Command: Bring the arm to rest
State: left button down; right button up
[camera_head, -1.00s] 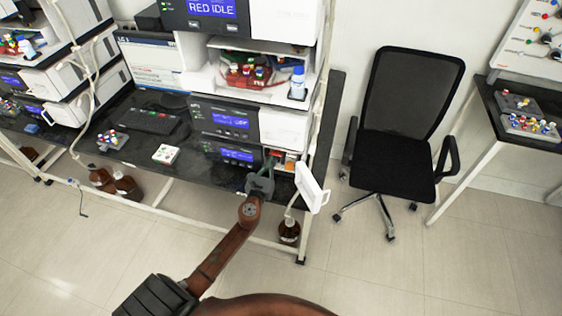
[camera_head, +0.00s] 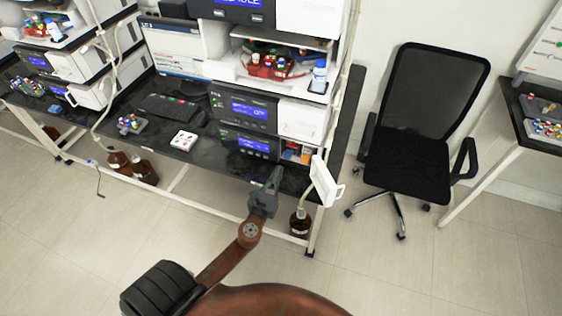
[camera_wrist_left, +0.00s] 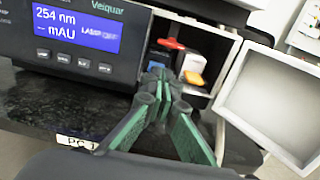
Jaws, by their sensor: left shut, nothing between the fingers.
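My left gripper (camera_head: 271,182) is shut and empty, in front of the dark bench edge, near the open compartment of the lower instrument unit. In the left wrist view its green and grey fingers (camera_wrist_left: 162,84) are together, pointing at the compartment opening. The brown left arm reaches up to it from the bottom of the head view. My right gripper does not show in either view.
The open compartment (camera_wrist_left: 205,45) holds small coloured items, and its white door (camera_head: 324,181) swings out to the right. A brown bottle (camera_head: 299,222) stands below. A black chair (camera_head: 405,180) stands at right.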

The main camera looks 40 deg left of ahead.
pick_arm(q)
jog(key=shift+v, duration=1.25)
jog(key=shift+s, duration=0.1)
